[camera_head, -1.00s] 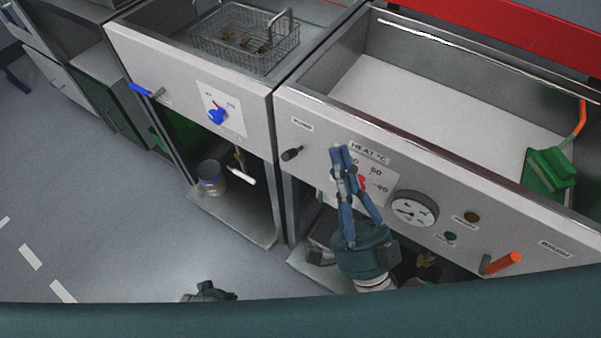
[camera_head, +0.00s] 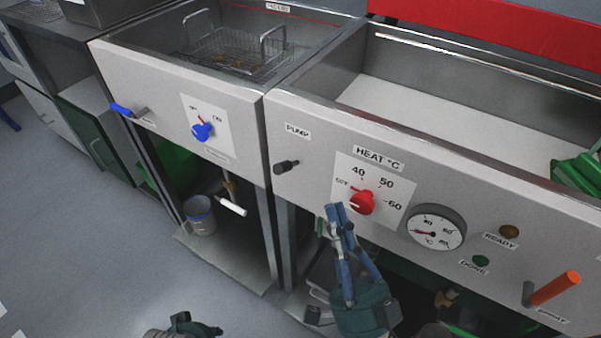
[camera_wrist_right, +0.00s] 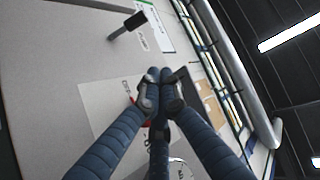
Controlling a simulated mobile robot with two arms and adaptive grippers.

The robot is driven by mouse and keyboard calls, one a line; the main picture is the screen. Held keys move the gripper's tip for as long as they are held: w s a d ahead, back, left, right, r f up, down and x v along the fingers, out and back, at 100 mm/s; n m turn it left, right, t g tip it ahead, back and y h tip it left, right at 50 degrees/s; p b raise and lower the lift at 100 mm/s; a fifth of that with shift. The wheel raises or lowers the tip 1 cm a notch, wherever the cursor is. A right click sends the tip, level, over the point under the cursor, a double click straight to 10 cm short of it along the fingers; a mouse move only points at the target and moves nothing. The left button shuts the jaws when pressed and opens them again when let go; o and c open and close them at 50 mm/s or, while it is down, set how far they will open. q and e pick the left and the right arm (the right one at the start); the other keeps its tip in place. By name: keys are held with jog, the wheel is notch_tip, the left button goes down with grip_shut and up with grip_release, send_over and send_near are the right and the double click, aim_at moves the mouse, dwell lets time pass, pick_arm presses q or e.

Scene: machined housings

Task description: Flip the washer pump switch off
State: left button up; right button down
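The pump switch (camera_head: 286,167) is a small black lever on the washer's grey front panel, under the PUMP label, left of the heat dial. It also shows in the right wrist view (camera_wrist_right: 127,25), upper left, sticking out from the panel. My right gripper (camera_head: 333,212) is below and right of the switch, apart from it, with its blue fingers drawn together at the tips. In the wrist view its fingertips (camera_wrist_right: 160,88) meet with nothing seen between them. Of my left arm only a dark part (camera_head: 185,328) shows at the bottom edge; its fingers cannot be made out.
The red heat dial (camera_head: 362,202) sits just above and right of my right fingertips. A round gauge (camera_head: 436,227) and an orange handle (camera_head: 555,288) are further right. The neighbouring unit has a blue knob (camera_head: 203,132) and a blue handle (camera_head: 122,110). Open shelves lie below.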

aim_at(286, 167)
jog(key=shift+r, duration=0.1)
